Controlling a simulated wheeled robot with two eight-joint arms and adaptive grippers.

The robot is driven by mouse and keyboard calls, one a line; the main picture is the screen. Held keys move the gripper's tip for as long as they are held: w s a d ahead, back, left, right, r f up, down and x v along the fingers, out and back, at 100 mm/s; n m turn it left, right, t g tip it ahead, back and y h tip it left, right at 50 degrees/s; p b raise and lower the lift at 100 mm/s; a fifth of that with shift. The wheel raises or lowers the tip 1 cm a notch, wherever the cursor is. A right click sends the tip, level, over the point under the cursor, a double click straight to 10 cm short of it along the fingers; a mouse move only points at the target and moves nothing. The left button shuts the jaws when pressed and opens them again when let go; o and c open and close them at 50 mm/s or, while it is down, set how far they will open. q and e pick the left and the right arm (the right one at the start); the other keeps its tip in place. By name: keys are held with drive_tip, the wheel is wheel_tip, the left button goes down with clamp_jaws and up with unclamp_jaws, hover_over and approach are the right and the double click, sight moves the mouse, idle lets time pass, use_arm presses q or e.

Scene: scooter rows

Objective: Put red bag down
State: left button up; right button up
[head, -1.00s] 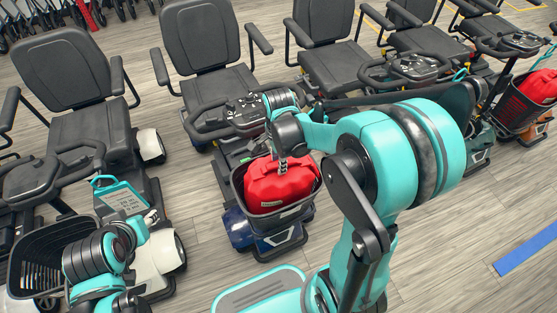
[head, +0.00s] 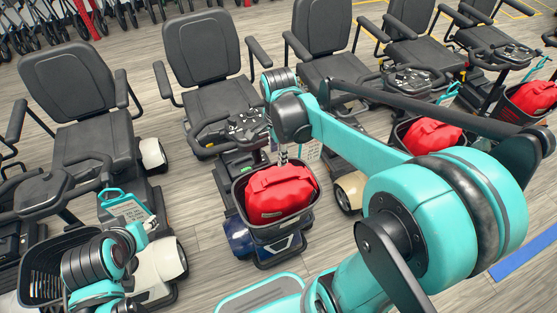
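A red bag (head: 280,194) sits in the black front basket (head: 277,224) of the middle scooter. My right gripper (head: 283,156) points down at the bag's back upper edge, close above or touching it. Its fingers are small and partly hidden against the bag and basket, so whether they are open or shut is unclear. My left gripper (head: 152,229) is at the lower left, away from the bag, beside the left scooter. Its finger state is too small to tell.
More red bags sit in baskets of scooters to the right, one nearer (head: 432,135) and one farther (head: 536,97). An empty black basket (head: 45,268) is at lower left. Several scooters stand in a row. Free wooden floor (head: 205,270) lies in front.

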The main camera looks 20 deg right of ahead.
drive_tip(key=s+a+r+n+t, duration=0.3)
drive_tip(key=s+n+t, duration=0.4)
drive_tip(key=n, duration=1.1)
drive_tip(key=shift+s+a+r, duration=0.2)
drive_tip(key=shift+s+r, duration=0.1)
drive_tip(key=shift+s, duration=0.5)
